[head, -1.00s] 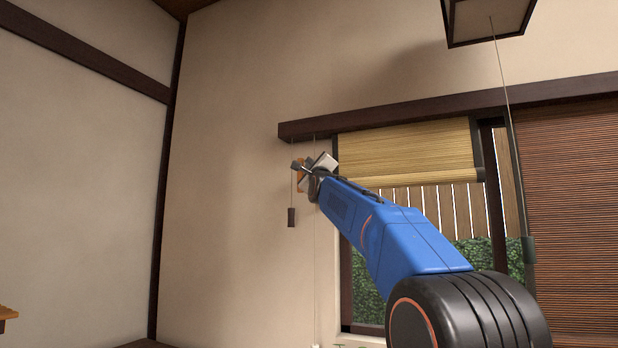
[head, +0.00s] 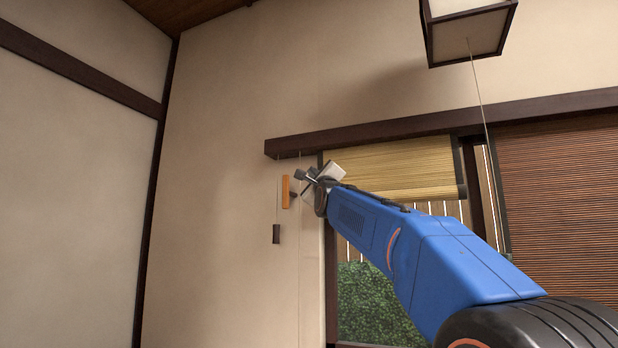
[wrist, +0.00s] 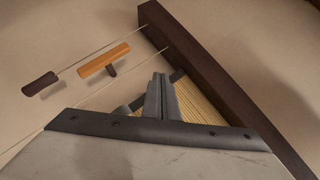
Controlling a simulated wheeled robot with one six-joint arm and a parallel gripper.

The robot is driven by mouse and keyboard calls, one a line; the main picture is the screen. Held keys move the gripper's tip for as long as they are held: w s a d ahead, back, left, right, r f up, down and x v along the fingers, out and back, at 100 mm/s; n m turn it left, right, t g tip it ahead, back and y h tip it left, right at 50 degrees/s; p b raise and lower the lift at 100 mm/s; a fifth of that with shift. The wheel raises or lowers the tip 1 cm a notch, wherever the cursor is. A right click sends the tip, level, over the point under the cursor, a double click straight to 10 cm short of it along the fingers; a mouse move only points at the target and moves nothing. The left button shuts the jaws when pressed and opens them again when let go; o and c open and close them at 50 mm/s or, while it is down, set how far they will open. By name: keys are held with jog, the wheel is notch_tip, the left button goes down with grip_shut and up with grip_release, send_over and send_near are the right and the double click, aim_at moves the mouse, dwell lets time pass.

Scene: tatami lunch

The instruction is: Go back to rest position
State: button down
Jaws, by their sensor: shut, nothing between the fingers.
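My gripper (head: 304,179) is at the end of my raised blue arm, in front of the wall at the window's upper left corner. In the wrist view its fingers (wrist: 160,82) are together with nothing between them. An orange wooden handle or peg (head: 286,192) on the wall is just left of the gripper in the head view. It also shows in the wrist view (wrist: 104,60), apart from the fingers.
A dark cord weight (head: 276,234) hangs on a thin cord at left. A dark beam (head: 400,128) runs above a partly lowered straw blind (head: 390,170). A lantern (head: 468,30) hangs at upper right with a cord below. The wall at left is bare.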

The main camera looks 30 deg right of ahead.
jog(key=shift+s+a, duration=0.15)
jog(key=shift+s, duration=0.85)
jog(key=shift+f, duration=0.1)
jog(key=s+a+f+n+g+y, duration=0.25)
jog(key=s+a+f+n, duration=0.2)
jog(key=f, duration=0.85)
jog(key=s+a+f+n+g+y, duration=0.1)
jog(key=s+a+f+n+g, duration=0.4)
jog(key=f, duration=0.9)
jog(key=s+a+f+n+g+y, duration=0.2)
jog(key=f+n, duration=0.4)
jog(key=f, duration=0.7)
jog(key=s+a+f+n+g, duration=0.2)
jog(key=s+f+n, duration=0.2)
jog(key=s+f, duration=0.5)
jog(key=s+a+f+n+g, duration=0.1)
jog(key=s+f+n+g, duration=0.2)
jog(key=s+f, duration=0.6)
jog(key=s+a+f+n+g+y, duration=0.1)
jog(key=s+a+f+n+g, duration=0.1)
jog(key=s+f+n, duration=0.3)
jog(key=s+f+g, duration=0.1)
jog(key=s+f, duration=0.3)
jog(key=f, duration=0.7)
jog(key=shift+a+n, duration=0.3)
jog(key=shift+n, duration=0.05)
